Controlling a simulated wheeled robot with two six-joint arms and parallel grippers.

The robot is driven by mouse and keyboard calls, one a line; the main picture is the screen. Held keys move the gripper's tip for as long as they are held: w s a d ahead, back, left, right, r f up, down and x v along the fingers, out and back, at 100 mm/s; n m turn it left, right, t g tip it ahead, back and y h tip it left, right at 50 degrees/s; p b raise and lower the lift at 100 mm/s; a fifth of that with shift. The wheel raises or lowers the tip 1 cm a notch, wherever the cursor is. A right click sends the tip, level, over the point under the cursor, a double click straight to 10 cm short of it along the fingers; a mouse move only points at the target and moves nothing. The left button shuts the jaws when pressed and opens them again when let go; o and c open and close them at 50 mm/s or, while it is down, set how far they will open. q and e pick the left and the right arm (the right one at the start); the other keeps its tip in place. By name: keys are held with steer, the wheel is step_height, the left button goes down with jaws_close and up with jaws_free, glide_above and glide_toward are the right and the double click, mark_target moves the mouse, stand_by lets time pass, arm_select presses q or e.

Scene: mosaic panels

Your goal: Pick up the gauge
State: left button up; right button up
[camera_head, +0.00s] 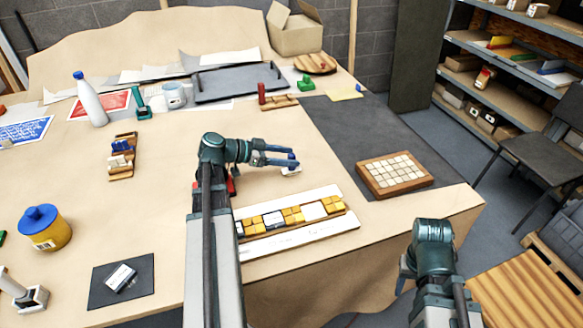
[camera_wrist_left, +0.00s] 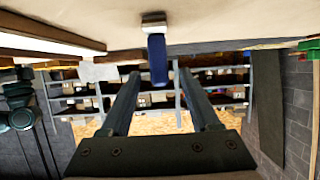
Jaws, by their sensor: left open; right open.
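A small upright piece with a blue handle and a pale block-like foot, which I take to be the gauge (camera_head: 291,171), stands on the table just behind the mosaic strip. In the left wrist view, the gauge (camera_wrist_left: 157,58) shows its blue handle between my finger lines, near the tips. My left gripper (camera_head: 292,156) is open, reaching right, with its fingertips around or just beside the handle. Its two dark fingers also show apart in the left wrist view (camera_wrist_left: 159,78). I see no firm contact. My right arm is at lower right; its fingers are hidden.
A white panel with yellow and white tiles (camera_head: 296,238) lies in front of the gauge. A wooden tile tray (camera_head: 367,186) stands to the right on a grey mat (camera_head: 352,130). A blue-lidded jar (camera_head: 45,235) and a black pad (camera_head: 97,292) are at left.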

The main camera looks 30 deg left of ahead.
mark_target(300, 167)
arm_select(q)
steer(key=b+x, duration=0.1)
steer(key=x, duration=0.4)
steer(key=shift+b, duration=0.4)
steer(key=shift+s, duration=0.1)
jaws_close()
